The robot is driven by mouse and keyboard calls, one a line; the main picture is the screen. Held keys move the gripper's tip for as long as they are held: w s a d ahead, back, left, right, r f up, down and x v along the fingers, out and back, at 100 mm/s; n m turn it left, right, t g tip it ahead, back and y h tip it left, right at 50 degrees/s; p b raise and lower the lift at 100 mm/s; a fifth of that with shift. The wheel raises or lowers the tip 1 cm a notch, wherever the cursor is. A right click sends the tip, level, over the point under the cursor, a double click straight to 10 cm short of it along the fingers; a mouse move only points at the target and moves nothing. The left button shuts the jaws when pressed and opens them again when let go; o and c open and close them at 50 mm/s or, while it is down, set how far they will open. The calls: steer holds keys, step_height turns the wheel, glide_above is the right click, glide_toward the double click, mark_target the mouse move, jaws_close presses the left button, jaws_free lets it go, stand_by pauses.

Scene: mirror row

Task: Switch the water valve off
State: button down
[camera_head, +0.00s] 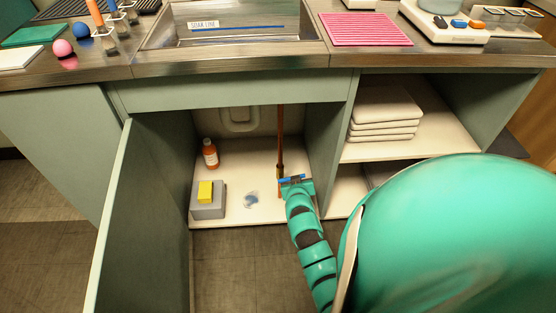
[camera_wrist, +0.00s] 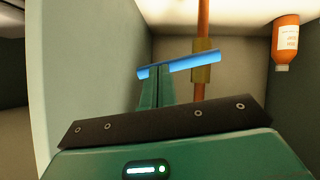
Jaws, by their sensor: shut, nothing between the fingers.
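The water valve is a brass body (camera_wrist: 205,66) on a vertical copper pipe (camera_head: 280,130) inside the open under-sink cabinet. Its blue lever (camera_wrist: 180,66) lies across the pipe, close to a right angle and slightly tilted. The lever also shows in the head view (camera_head: 291,179). My teal gripper (camera_wrist: 156,78) is shut and empty, its fingertips right at the lever, left of the brass body in the wrist view. I cannot tell whether they touch the lever. In the head view my gripper (camera_head: 297,183) hides part of the valve area.
An orange bottle (camera_head: 210,153) and a grey box (camera_head: 207,209) with a yellow sponge (camera_head: 205,191) stand at the cabinet's left. A small clear bluish item (camera_head: 251,199) lies on its floor. The open door (camera_head: 140,210) stands left; a side wall (camera_head: 328,150) is close on the right.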

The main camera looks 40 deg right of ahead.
steer(key=shift+a, duration=0.1)
steer(key=shift+w+a+f+b, duration=0.25)
steer(key=shift+w+a+b, duration=0.1)
steer(key=shift+a+b, duration=0.25)
steer(key=shift+r, duration=0.1)
steer(key=p+v, duration=0.4)
steer(key=v, duration=0.9)
steer(key=shift+s+a+r, duration=0.2)
steer(key=shift+s+a, duration=0.05)
